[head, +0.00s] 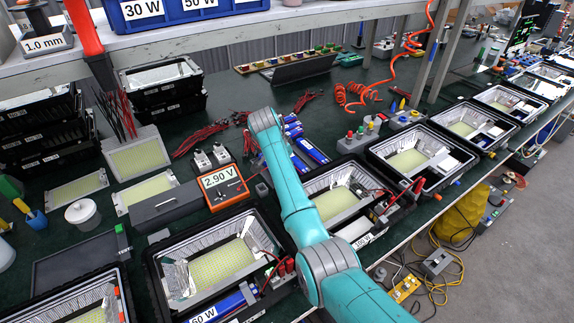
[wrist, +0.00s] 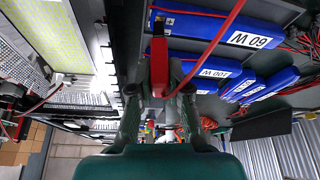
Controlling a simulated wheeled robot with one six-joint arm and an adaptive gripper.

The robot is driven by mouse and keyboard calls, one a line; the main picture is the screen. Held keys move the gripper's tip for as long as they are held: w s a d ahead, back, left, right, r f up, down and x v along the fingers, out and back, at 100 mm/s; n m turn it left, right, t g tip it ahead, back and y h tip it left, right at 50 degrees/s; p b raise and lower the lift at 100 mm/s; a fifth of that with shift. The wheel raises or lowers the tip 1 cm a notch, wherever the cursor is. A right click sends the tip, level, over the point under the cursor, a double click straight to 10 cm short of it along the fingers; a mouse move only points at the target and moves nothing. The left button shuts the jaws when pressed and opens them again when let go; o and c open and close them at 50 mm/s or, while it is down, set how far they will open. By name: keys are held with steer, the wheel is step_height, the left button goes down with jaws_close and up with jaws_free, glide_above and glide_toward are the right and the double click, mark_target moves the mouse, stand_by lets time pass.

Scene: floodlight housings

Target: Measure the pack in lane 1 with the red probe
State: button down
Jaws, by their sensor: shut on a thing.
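My gripper (wrist: 159,85) is shut on the red probe (wrist: 158,62) in the wrist view. The probe's narrow end points up the picture, over the left end of a blue pack marked 60 W (wrist: 215,28). I cannot tell whether it touches the pack. A second blue pack, marked 100 W (wrist: 212,73), lies just below it, with more blue packs (wrist: 248,88) beyond. In the head view my arm hides the gripper and probe. The orange meter (head: 226,187) reads 2.90 V. Several blue packs (head: 311,150) show behind my arm. No lane number is legible.
An open housing with a yellow LED panel (head: 218,264) stands at the front; more housings (head: 408,160) run right along the bench. Red wires (wrist: 218,45) cross the packs in the wrist view. Stacked black housings (head: 160,84) and a coiled orange cable (head: 358,94) stand behind.

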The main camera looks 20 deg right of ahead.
stand_by(0.3)
steer(key=shift+r, duration=3.5)
